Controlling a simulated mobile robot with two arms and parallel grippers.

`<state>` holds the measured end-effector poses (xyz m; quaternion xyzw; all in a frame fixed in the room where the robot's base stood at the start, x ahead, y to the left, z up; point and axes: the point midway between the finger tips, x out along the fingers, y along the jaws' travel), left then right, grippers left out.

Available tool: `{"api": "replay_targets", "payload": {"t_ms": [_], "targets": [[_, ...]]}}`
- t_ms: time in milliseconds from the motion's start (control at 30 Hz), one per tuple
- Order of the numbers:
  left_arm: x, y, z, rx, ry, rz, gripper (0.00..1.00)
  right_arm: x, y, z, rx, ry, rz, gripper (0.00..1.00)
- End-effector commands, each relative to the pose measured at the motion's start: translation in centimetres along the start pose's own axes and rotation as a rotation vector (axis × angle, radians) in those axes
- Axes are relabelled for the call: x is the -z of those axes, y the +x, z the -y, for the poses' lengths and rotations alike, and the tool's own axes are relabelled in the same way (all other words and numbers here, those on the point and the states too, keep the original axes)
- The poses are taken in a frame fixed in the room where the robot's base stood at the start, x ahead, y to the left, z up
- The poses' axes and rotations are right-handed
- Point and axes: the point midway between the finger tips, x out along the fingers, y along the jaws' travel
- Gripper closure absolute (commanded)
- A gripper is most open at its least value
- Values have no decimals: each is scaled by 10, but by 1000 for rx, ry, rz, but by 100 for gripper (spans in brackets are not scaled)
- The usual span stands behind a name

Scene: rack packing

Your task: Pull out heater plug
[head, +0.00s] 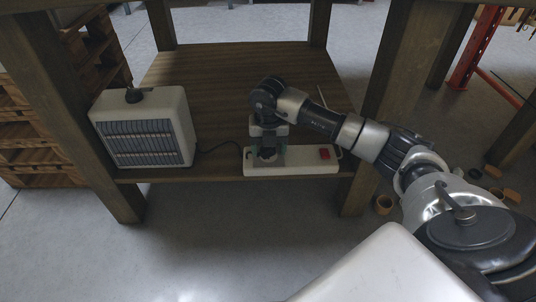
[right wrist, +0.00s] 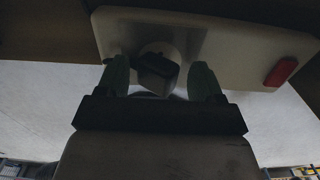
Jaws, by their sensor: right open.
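The white heater (head: 143,135) with a dark grille stands at the left of the low wooden shelf. Its dark cord (head: 222,147) runs right to a white power strip (head: 306,168) at the shelf's front edge. The strip also shows in the right wrist view (right wrist: 235,45). My right gripper (head: 267,151) points down over the strip's left part. In the right wrist view its green fingers (right wrist: 161,82) are open, one on each side of the heater plug (right wrist: 157,68). Whether they touch it I cannot tell. My left gripper is not in view.
A red switch (head: 324,154) is on the strip's right end. Wooden table legs (head: 387,95) flank the shelf (head: 220,75), with my right arm reaching in past the right one. Pallets (head: 45,165) are stacked at left. Small orange-brown pieces (head: 384,205) lie on the floor at right.

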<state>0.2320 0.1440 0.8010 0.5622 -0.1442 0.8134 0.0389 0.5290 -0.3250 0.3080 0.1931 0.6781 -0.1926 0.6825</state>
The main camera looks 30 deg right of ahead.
Motion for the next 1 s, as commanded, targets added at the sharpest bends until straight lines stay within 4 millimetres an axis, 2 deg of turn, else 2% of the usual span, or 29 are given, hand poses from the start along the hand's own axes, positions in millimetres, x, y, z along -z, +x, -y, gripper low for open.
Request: {"api": "replay_targets", "payload": {"t_ms": [33,133,633,1000], "targets": [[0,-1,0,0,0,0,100,2,6,0,5,-4,-8,32],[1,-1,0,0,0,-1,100,3,7,0,5,-4,-9,32],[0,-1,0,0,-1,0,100,4,8,-1,6,-7,-12,32],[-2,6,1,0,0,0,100,4,8,-5,4,-8,-13,32]]}}
